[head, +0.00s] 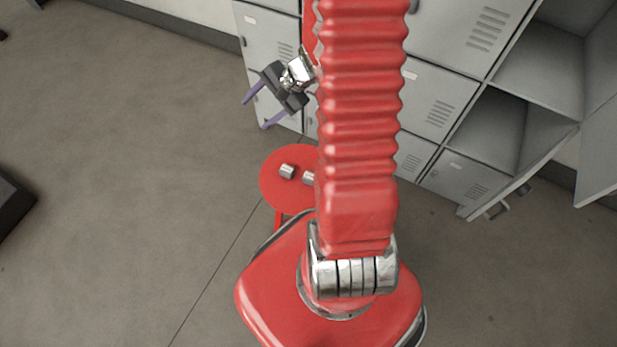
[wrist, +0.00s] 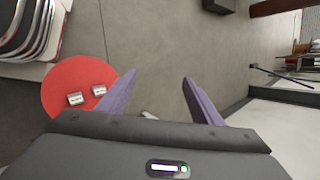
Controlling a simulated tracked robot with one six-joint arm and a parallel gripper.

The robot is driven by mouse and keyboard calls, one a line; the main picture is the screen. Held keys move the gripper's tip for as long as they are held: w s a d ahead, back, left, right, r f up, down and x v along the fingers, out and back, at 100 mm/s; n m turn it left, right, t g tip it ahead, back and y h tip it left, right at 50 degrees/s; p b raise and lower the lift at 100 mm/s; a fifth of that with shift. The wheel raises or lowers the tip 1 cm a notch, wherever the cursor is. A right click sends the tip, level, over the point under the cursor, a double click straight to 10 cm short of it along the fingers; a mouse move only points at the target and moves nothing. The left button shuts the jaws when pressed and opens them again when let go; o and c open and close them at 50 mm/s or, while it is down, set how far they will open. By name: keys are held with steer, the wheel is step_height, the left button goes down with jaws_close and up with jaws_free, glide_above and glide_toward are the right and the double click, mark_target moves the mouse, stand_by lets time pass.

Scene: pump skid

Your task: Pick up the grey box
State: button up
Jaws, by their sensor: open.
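Two small grey, block-like things stand on a round red stool. One (head: 287,171) is near the middle of its top and the other (head: 308,178) is partly hidden by my arm. In the wrist view both show, the left one (wrist: 75,99) and the right one (wrist: 99,90), on the red stool top (wrist: 62,84). I cannot tell which is the grey box. My gripper (head: 254,115) is open and empty, held in the air apart from the stool (head: 270,187). Its purple fingers (wrist: 160,77) point over bare floor in the wrist view.
Grey lockers (head: 440,95) line the back, some compartments open, with an open door (head: 600,150) at the right. A dark object (head: 12,205) lies at the left edge. The floor (head: 130,150) left of the stool is clear.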

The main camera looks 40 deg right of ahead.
steer(key=s+d+f+m+t, duration=0.1)
steer(key=d+f+m, duration=0.3)
steer(key=d+f, duration=0.4)
steer(key=m+h, duration=0.3)
steer(key=m, duration=0.4)
glide_above(311, 177)
steer(key=d, duration=0.1)
step_height(311, 177, down, 16)
steer(key=s+d+f+m, duration=0.1)
steer(key=s+f+m, duration=0.2)
steer(key=s+f, duration=0.5)
steer(key=shift+f+g+h, duration=0.3)
steer(key=shift+f, duration=0.4)
steer(key=shift+w, duration=0.1)
steer(key=shift+x, duration=4.3)
steer(key=shift+x, duration=2.6)
steer(key=shift+w+r, duration=0.1)
